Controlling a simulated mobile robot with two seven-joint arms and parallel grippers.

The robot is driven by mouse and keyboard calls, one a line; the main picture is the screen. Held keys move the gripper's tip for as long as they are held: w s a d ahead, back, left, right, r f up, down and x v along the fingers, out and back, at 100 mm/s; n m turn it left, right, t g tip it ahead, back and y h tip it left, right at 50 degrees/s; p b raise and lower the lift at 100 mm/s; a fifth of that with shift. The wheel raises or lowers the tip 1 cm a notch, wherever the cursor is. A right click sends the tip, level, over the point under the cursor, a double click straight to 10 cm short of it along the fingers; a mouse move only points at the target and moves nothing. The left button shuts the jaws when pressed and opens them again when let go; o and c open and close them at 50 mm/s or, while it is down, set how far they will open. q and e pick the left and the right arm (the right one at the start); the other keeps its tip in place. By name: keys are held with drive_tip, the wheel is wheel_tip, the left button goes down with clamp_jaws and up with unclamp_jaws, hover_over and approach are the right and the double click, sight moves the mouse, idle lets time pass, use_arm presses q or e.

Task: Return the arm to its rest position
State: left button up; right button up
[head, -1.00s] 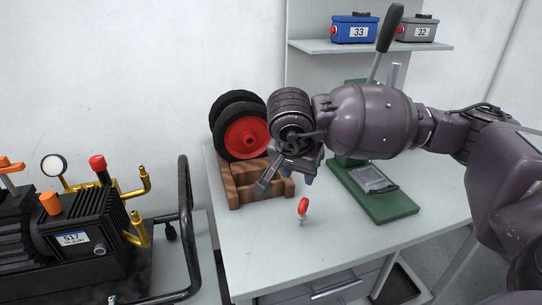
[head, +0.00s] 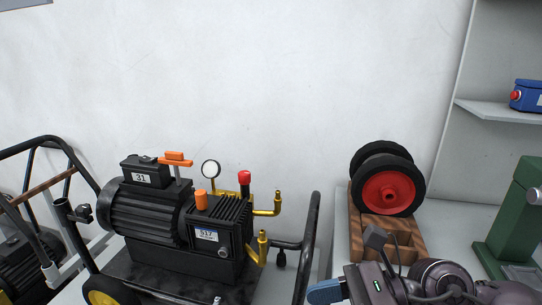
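My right arm comes in low at the bottom right corner, and most of it is cut off by the frame edge. Its gripper (head: 350,266) points left, in front of the wooden block. The two fingers stand apart, one dark and one with a blue-grey tip, and nothing shows between them. My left arm and gripper are not in view.
A black pump (head: 150,215) with gold pipes and a gauge stands left on a wheeled cart. Red-hubbed wheels (head: 388,192) rest on a wooden block (head: 362,222) on the table. A green press (head: 515,210) and a shelf with a blue box (head: 527,96) are right.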

drive_tip(key=w+d+r+m+t+y, duration=0.1)
drive_tip(key=w+d+r+m+t, duration=0.15)
drive_tip(key=m+t, duration=0.6)
drive_tip(key=w+d+r+m+t+y, duration=0.1)
drive_tip(key=w+d+r+m+t, duration=0.15)
drive_tip(key=m+t, duration=0.6)
drive_tip(key=d+f+m+t+h, duration=0.1)
drive_tip(key=d+f+m+h, duration=0.35)
drive_tip(key=m+h, duration=0.4)
drive_tip(key=d+f+m+t+h, duration=0.1)
drive_tip(key=d+f+m+h, duration=0.35)
drive_tip(key=m, duration=0.75)
drive_tip(key=s+d+f+m+g+h, duration=0.7)
drive_tip(key=f+m+g, duration=0.1)
drive_tip(key=f+m, duration=0.25)
drive_tip(key=s+a+f+m+g+y, duration=0.15)
drive_tip(key=s+f+m+g, duration=0.55)
drive_tip(key=s, duration=0.8)
drive_tip(key=w+f+n+t+y, duration=0.1)
drive_tip(key=w+f+n+t, duration=0.1)
drive_tip(key=w+f+t, duration=0.5)
drive_tip(key=shift+w+f+n, duration=0.3)
drive_tip(key=shift+w+f, duration=0.4)
drive_tip(key=shift+f, duration=1.2)
